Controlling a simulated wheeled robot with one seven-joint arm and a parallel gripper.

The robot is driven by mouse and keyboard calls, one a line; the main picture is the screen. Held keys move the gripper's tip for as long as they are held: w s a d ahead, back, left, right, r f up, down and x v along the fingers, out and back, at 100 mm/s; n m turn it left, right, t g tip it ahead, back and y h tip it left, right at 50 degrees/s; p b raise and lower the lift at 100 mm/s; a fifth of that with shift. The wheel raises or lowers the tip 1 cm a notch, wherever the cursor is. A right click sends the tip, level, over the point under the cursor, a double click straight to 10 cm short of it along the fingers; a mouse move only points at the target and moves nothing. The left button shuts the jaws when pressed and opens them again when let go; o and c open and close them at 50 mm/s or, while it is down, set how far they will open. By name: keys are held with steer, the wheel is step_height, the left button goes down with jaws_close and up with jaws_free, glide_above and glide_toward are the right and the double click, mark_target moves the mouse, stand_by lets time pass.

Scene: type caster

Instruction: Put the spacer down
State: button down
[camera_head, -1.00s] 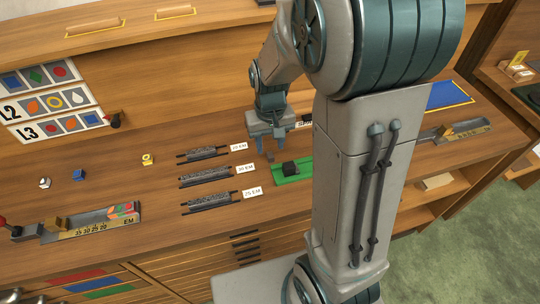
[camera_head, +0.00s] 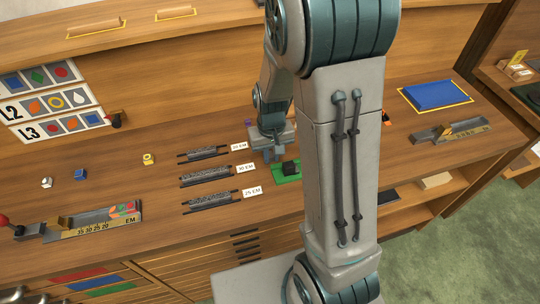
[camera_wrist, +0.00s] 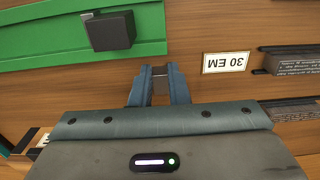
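The spacer (camera_wrist: 161,78), a small grey piece, sits between the fingertips of my gripper (camera_wrist: 160,86) in the wrist view. The fingers are closed against its sides. In the head view my gripper (camera_head: 268,152) points down low over the counter, between the type racks and the green tray (camera_head: 282,180); the spacer is hard to make out there. A dark block (camera_wrist: 110,31) stands in the green tray (camera_wrist: 40,54), ahead and left of the fingers in the wrist view. The 30 EM label (camera_wrist: 226,63) lies to the right of the fingers. Whether the spacer touches the counter cannot be told.
Three type racks (camera_head: 205,177) with labels lie left of my gripper. A composing stick (camera_head: 95,222) is at the left and another holder (camera_head: 450,133) at the right. A blue pad (camera_head: 436,95) lies at the right back.

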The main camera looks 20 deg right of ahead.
mark_target(273, 162)
steer(key=shift+r, duration=0.1)
steer(key=shift+r, duration=0.4)
steer(key=r, duration=0.3)
steer(key=shift+s+d+r+b, duration=0.2)
steer(key=shift+d+r+b, duration=0.1)
steer(key=shift+b, duration=0.1)
steer(key=s+d+r+b, duration=0.1)
steer(key=s+d+r, duration=0.5)
steer(key=s+d, duration=0.1)
steer(key=shift+s+d+r, duration=0.15)
steer(key=shift+d+r, duration=0.1)
steer(key=shift+d, duration=0.35)
